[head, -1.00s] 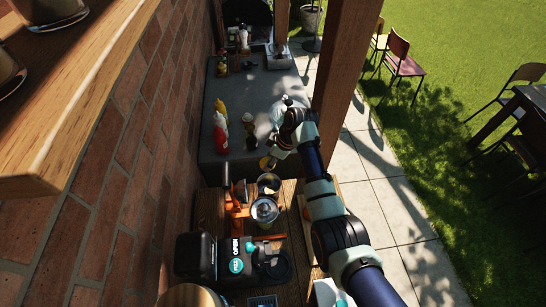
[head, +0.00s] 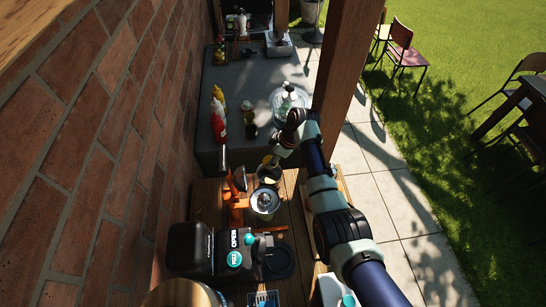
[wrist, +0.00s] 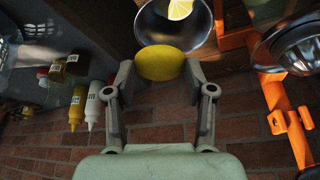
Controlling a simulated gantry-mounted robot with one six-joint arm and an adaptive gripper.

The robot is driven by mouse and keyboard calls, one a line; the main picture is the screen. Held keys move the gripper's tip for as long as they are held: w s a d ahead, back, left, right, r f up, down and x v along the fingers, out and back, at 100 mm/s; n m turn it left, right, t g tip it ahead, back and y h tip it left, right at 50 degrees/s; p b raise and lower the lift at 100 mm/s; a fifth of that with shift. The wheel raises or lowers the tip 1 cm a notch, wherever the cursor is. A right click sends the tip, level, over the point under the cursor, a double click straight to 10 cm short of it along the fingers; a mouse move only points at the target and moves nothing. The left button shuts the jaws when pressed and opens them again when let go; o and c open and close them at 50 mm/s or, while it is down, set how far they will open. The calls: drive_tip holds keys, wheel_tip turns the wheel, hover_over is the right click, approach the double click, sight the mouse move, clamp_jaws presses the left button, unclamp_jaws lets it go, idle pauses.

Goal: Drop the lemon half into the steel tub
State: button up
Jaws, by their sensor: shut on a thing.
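My gripper (wrist: 160,72) is shut on a yellow lemon half (wrist: 160,62), its rounded peel facing the wrist camera. The steel tub (wrist: 203,40) is just beyond the lemon half in the wrist view, and another piece of cut lemon (wrist: 180,8) shows inside it. The lemon half overlaps the tub's rim in that view; I cannot tell the gap between them. In the head view the steel tub (head: 268,180) stands on the wooden table, with my gripper (head: 271,160) close by its far side. The fingertips are small and partly hidden there.
An orange citrus press (head: 236,196) with a steel bowl (head: 264,203) stands beside the tub. A black appliance (head: 234,258) is nearer. Red (head: 218,122) and yellow bottles and a glass dome (head: 290,105) stand on the grey counter. A wooden post (head: 340,75) rises at right.

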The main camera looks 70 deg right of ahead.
drive_tip(key=shift+r, duration=0.1)
drive_tip(key=o, duration=1.3)
drive_tip(key=shift+o, duration=0.2)
drive_tip(key=v, duration=1.2)
